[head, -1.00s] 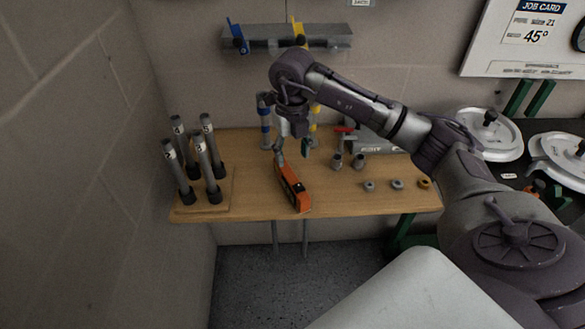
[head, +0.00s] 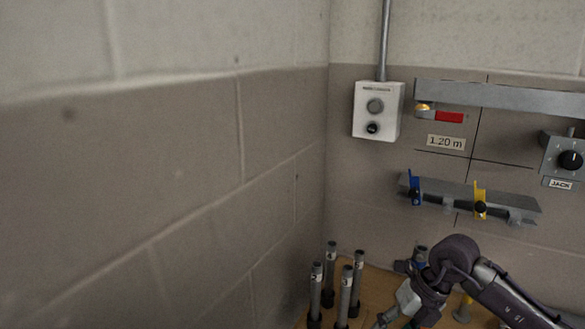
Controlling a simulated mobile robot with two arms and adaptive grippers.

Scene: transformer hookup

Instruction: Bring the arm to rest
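My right arm (head: 505,300) comes in from the lower right of the head view, purple and grey, bent at a raised joint (head: 453,258). Its gripper (head: 400,312) hangs down over the wooden bench at the bottom edge. The fingers are small and partly cut off by the frame, so I cannot tell whether they are open or shut, or whether they hold anything. My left arm and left gripper are not in view.
Several upright grey tubes (head: 346,290) stand on the bench (head: 376,280) left of the gripper. A wall rail (head: 450,199) with a blue clamp (head: 414,188) and a yellow clamp (head: 479,200) is above. A control box (head: 378,112) and a JACK knob (head: 570,159) are on the wall.

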